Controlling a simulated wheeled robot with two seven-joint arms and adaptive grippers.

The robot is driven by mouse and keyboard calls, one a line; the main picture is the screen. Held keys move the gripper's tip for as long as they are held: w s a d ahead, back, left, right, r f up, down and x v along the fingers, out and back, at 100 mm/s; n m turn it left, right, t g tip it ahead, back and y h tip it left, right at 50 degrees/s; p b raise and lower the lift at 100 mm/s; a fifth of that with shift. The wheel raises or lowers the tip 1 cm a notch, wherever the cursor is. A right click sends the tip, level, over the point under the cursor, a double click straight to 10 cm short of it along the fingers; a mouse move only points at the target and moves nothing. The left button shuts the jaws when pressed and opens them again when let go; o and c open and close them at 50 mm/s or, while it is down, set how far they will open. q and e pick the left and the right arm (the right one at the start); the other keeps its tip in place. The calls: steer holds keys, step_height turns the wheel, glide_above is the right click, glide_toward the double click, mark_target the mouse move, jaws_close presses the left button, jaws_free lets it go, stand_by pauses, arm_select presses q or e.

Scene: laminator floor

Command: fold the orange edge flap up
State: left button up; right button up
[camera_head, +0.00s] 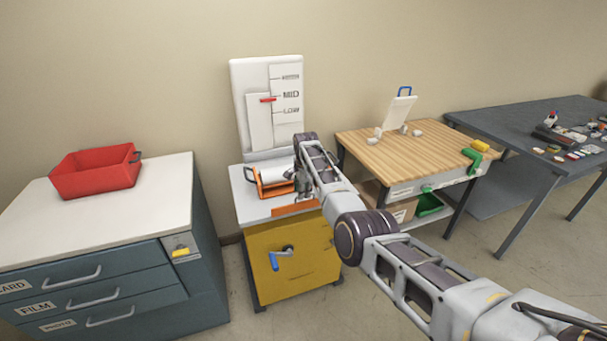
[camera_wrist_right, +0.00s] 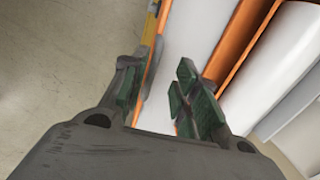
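The orange edge flap (camera_head: 288,211) is a thin strip along the front edge of the white-topped machine on the yellow cabinet (camera_head: 290,262). My right gripper (camera_head: 304,190) reaches down over this edge and partly hides the flap. In the right wrist view, the fingers of my right gripper (camera_wrist_right: 163,98) are apart. A thin orange strip (camera_wrist_right: 152,68), seemingly the flap seen edge-on, runs between them, closer to the left finger. I cannot tell whether a finger touches it. My left gripper is out of view.
An orange roller frame (camera_head: 275,189) with a white roll sits behind the edge. A white level board (camera_head: 268,85) stands behind. A drawer unit (camera_head: 90,214) is left, a wooden table (camera_head: 400,154) right.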

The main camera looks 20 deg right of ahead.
step_height(320, 180, up, 9)
steer(key=s, duration=0.1)
steer(key=shift+s, duration=0.15)
stand_by(0.3)
steer(key=shift+f, duration=0.1)
